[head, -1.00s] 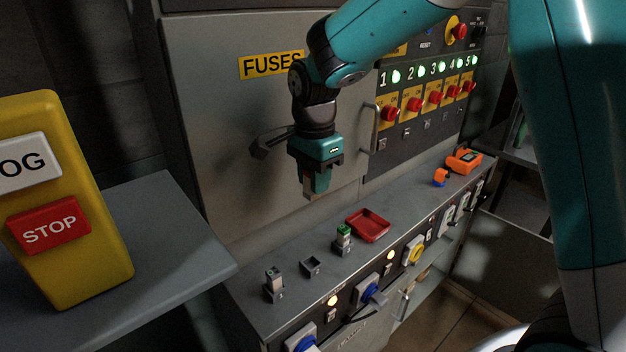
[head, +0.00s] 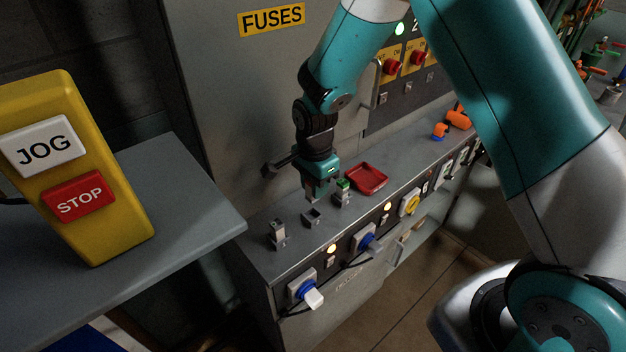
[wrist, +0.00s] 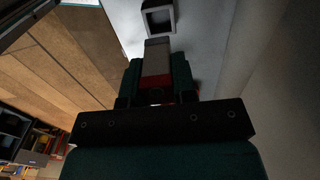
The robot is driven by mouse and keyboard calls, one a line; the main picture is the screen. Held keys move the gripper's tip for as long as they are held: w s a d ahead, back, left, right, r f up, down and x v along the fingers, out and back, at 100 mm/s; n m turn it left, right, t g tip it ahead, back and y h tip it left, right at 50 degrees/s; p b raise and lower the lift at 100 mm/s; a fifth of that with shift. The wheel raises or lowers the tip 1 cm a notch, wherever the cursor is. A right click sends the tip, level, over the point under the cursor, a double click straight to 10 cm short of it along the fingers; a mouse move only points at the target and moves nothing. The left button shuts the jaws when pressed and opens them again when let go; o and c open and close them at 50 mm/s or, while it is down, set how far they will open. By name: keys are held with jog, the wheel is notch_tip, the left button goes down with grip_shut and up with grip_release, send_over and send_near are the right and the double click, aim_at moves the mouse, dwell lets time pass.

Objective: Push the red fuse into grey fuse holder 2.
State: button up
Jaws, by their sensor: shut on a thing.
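My gripper (head: 319,188) points down over the shelf in the head view. In the wrist view my gripper (wrist: 156,80) is shut on the red fuse (wrist: 156,81), whose grey end (wrist: 157,52) sticks out past the fingers. The fuse's red part is mostly hidden in the head view. The empty grey fuse holder (head: 311,219) is the middle one of three, just below the gripper; its square opening (wrist: 159,17) lies ahead of the fuse tip in the wrist view. The fuse looks above the holder, apart from it. No number is readable on the holders.
A holder with a grey-topped fuse (head: 279,236) stands to the left, and one with a green-topped fuse (head: 342,190) close on the right. A red tray (head: 368,179) lies beyond it. Rotary switches (head: 307,290) line the front face. The cabinet wall (head: 235,110) rises behind.

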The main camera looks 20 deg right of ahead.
notch_tip(320, 180, down, 6)
jog(key=b, duration=0.4)
jog(key=shift+r+b, duration=0.2)
jog(key=shift+b, duration=0.1)
jog(key=shift+f, duration=0.1)
jog(key=shift+p, duration=0.35)
dwell(1.7)
jog(key=shift+f+b, duration=0.4)
jog(key=shift+f, duration=0.15)
dwell(0.4)
jog(key=o, duration=1)
jog(key=shift+o, duration=0.2)
notch_tip(320, 180, up, 17)
jog(key=shift+r+b, duration=0.2)
jog(key=shift+b, duration=0.1)
